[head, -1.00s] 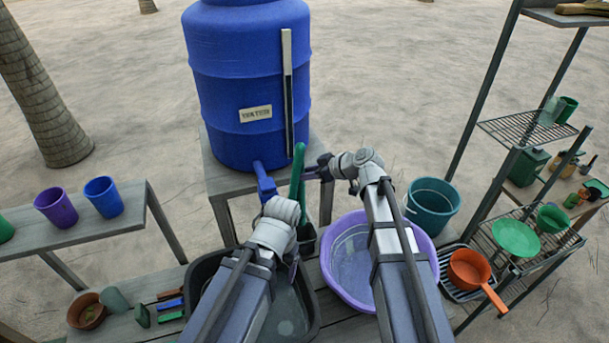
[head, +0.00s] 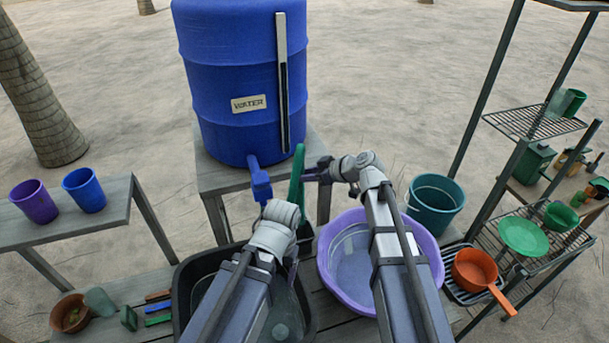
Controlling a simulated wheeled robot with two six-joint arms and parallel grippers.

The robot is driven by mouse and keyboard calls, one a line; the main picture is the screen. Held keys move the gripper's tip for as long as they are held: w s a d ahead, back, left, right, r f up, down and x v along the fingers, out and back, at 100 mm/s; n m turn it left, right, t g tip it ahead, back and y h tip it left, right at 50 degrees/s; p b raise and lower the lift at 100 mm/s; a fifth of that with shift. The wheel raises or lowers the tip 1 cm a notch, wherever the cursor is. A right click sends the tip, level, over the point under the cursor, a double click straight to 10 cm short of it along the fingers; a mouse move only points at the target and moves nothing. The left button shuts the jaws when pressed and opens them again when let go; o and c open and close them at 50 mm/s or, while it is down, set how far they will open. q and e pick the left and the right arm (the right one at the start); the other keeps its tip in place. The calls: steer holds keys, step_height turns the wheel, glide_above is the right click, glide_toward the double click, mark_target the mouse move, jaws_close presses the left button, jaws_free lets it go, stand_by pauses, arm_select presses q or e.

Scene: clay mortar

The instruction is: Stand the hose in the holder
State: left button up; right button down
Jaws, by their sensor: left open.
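The green hose (head: 297,182) stands nearly upright beside the blue tap, in front of the water barrel. Its lower end is hidden behind my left wrist. A dark piece (head: 306,238) shows low beside the hose; I cannot tell whether it is the holder. My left gripper (head: 291,266) is open, pointing down over the black basin, mostly hidden by its own wrist. My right gripper (head: 314,173) reaches left, its dark fingers at the hose's upper part. I cannot tell whether they close on it.
The blue water barrel (head: 240,90) with its tap (head: 260,182) stands behind. A black basin (head: 180,300) and purple basin (head: 436,262) lie under my arms. A teal bucket (head: 436,215) and orange pan (head: 474,270) are at right. Cups stand on the left bench (head: 62,232).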

mark_target(300, 196)
step_height(300, 196, down, 14)
steer(key=b, duration=1.3)
steer(key=shift+r, duration=0.15)
steer(key=c, duration=0.5)
jaws_free()
steer(key=shift+o, duration=0.3)
steer(key=o, duration=0.4)
steer(key=shift+o, duration=0.2)
steer(key=shift+r, duration=0.1)
